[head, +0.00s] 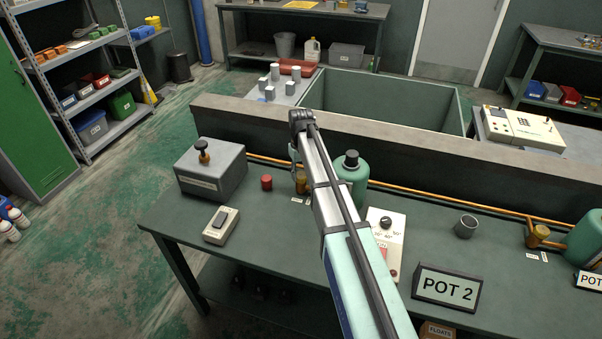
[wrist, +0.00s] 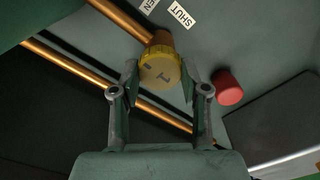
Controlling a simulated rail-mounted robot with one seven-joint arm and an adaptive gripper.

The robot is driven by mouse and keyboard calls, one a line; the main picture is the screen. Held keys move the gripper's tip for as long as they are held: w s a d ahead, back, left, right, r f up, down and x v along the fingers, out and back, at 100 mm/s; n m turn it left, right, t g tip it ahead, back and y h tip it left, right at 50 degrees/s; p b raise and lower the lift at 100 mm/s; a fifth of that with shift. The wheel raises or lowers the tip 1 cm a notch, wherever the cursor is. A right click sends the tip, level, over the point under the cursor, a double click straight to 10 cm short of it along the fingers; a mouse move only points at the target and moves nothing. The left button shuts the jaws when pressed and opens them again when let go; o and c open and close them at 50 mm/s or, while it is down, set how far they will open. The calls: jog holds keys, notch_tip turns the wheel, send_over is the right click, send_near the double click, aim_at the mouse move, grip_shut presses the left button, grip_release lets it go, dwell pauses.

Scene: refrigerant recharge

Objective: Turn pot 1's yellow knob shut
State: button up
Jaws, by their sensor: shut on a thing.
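The yellow knob (wrist: 160,68) sits on a brass valve on a copper pipe. My gripper (wrist: 159,76) is shut on the knob, one finger at each side. White labels reading SHUT (wrist: 181,14) and, partly cut off, OPEN (wrist: 149,4) lie beyond it. In the head view the brass valve (head: 301,182) shows beside a teal pot (head: 353,172) with a black cap, both partly hidden by my arm. My fingers are mostly hidden there.
A red cap (head: 266,183) stands left of the valve and shows in the wrist view (wrist: 227,88). A grey box with a black-topped plunger (head: 210,170) is further left. A dial panel (head: 385,236) and a POT 2 sign (head: 446,287) stand right. A low wall (head: 400,160) runs behind.

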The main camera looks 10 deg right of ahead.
jog(key=shift+f, duration=0.1)
jog(key=m, duration=0.4)
jog(key=shift+b, duration=0.35)
jog(key=m, duration=0.4)
jog(key=shift+m, duration=0.3)
jog(key=m+b, duration=0.1)
jog(key=m, duration=0.3)
jog(key=shift+m, duration=0.3)
jog(key=m, duration=0.4)
jog(key=shift+m, duration=0.3)
jog(key=o, duration=1.2)
jog(key=shift+c, duration=0.2)
